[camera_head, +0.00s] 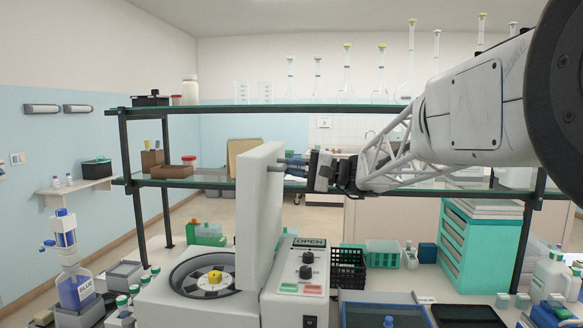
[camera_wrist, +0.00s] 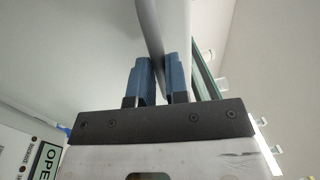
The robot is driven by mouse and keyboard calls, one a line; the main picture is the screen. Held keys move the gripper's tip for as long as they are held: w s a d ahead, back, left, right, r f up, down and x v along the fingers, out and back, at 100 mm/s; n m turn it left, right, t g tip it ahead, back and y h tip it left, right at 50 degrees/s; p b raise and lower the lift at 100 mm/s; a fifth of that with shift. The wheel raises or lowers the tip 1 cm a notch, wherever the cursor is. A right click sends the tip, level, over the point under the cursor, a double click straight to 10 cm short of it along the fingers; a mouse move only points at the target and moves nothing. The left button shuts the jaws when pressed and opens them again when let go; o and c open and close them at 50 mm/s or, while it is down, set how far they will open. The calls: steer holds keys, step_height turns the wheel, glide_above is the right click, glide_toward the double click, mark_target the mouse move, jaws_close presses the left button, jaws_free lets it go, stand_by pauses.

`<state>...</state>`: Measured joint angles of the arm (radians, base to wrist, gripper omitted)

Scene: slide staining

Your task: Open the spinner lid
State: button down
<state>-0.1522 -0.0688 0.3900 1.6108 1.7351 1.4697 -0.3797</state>
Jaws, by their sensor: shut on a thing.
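The spinner (camera_head: 195,309) stands on the bench at the centre front. Its white lid (camera_head: 260,215) stands raised, close to upright, and the round rotor bowl (camera_head: 203,277) with a yellow centre shows beneath it. My gripper (camera_head: 283,166) is at the lid's upper right side, with its fingers around the lid's handle. In the wrist view, the two blue fingertips (camera_wrist: 159,75) are closed on the grey handle bar (camera_wrist: 150,30), beside the pale lid. The fingertips are small in the head view.
The spinner's control panel (camera_head: 304,268), with knobs and an OPEN label, is right of the lid. A black basket (camera_head: 348,270) and a teal drawer unit (camera_head: 480,245) stand further right. A glass shelf (camera_head: 330,107) with flasks runs behind. A blue bottle (camera_head: 76,290) is at left.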

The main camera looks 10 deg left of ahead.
steer(key=shift+f, duration=0.25)
steer(key=c, duration=1.1)
jaws_free()
steer(key=shift+a, duration=0.1)
steer(key=shift+r, duration=0.1)
steer(key=shift+d+f, duration=0.15)
steer(key=shift+d, duration=1.15)
steer(key=shift+d+f, duration=0.2)
steer(key=shift+d, duration=1.1)
steer(key=shift+d+f, duration=0.15)
steer(key=shift+d, duration=1.15)
steer(key=shift+s, duration=0.1)
steer(key=s+d+f+t+h, duration=0.1)
steer(key=s+d+f+h, duration=0.5)
steer(key=s, duration=0.8)
steer(key=s+d+f+h, duration=0.7)
steer(key=s+f, duration=0.4)
steer(key=s, duration=0.3)
steer(key=s+d+f+t+h, duration=0.1)
steer(key=s+d+f+h, duration=0.5)
steer(key=s, duration=0.8)
steer(key=shift+s+d+f+t+h, duration=0.15)
steer(key=shift+d+f, duration=0.45)
steer(key=shift+f, duration=0.15)
steer(key=shift+s+d+f+t+h, duration=0.15)
steer(key=shift+d+f, duration=0.45)
steer(key=shift+f, duration=0.15)
